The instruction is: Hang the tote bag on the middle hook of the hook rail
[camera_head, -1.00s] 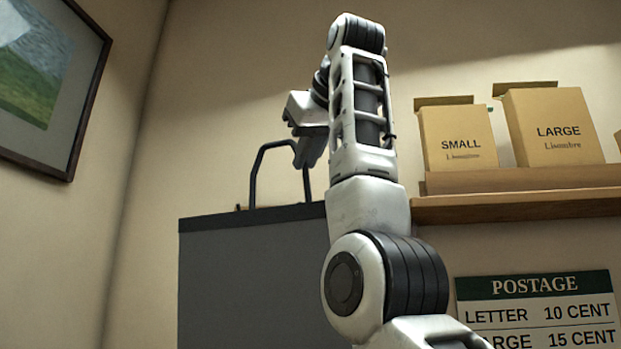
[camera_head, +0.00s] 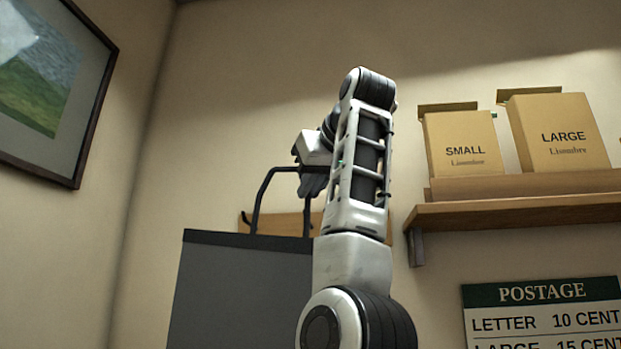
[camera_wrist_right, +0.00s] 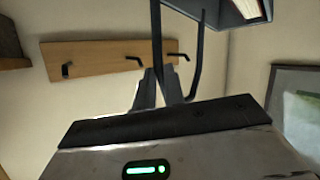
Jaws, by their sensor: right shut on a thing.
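The dark grey tote bag (camera_head: 240,290) hangs upright by its black handle (camera_head: 258,200) in the head view. My right gripper (camera_head: 312,185) is shut on the top of the handle; my forearm partly hides it. The wooden hook rail (camera_head: 275,223) is on the wall behind the handle, partly covered by my arm. In the right wrist view, which looks upside down, the rail (camera_wrist_right: 100,60) shows three dark hooks, the middle one (camera_wrist_right: 134,58) beside the handle strap. There the gripper fingers (camera_wrist_right: 160,90) meet at the handle (camera_wrist_right: 195,70). My left gripper is out of view.
A wooden shelf (camera_head: 515,212) with a SMALL box (camera_head: 462,145) and a LARGE box (camera_head: 560,135) is right of my arm. A POSTAGE sign (camera_head: 540,310) hangs below it. A framed picture (camera_head: 50,90) is on the left wall. Wall above the rail is bare.

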